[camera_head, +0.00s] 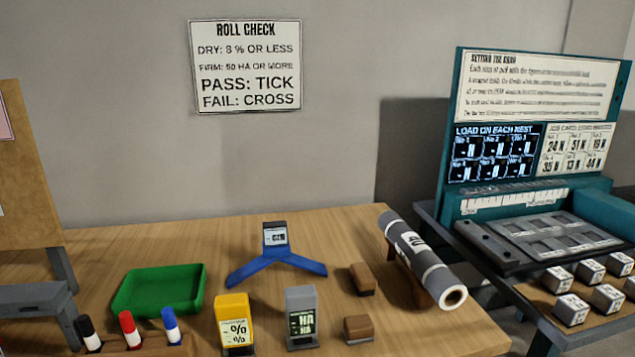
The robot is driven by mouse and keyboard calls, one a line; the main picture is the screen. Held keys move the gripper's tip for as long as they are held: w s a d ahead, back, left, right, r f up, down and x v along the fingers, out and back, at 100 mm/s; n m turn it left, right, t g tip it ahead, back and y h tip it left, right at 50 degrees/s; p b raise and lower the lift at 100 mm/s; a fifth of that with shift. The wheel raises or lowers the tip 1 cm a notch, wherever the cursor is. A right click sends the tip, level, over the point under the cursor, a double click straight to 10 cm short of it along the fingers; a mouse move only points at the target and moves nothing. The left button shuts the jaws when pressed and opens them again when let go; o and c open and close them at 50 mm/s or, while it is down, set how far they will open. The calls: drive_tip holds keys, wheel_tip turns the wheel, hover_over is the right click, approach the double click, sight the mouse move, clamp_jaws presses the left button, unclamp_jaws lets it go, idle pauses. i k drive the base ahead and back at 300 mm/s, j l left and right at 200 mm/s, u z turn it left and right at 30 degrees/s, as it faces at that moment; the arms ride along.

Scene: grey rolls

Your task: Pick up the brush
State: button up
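No long-handled brush shows clearly. Two small brown blocks on the wooden table could be brushes, but I cannot tell which. The farther brown block (362,279) lies between the blue stand and the grey roll, with a dark underside. The nearer brown block (357,329) lies just right of the grey meter, close to the front of the picture. Neither block is covered by anything. My gripper is not in view.
A grey roll (425,262) rests on a wooden cradle at right. A blue stand (276,267), green tray (160,290), yellow meter (234,324), grey meter (300,318) and marker holder (150,345) share the table. A teal machine (450,205) stands at far right.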

sight(364, 283)
drive_tip(key=i+l, duration=0.15)
drive_tip(key=l, duration=0.25)
drive_tip(key=i+l+z, duration=0.1)
drive_tip(key=l, duration=0.3)
drive_tip(key=i+l, duration=0.25)
drive_tip(key=l, duration=0.15)
drive_tip(key=i+l, duration=0.15)
drive_tip(key=l, duration=0.25)
drive_tip(key=z, duration=0.05)
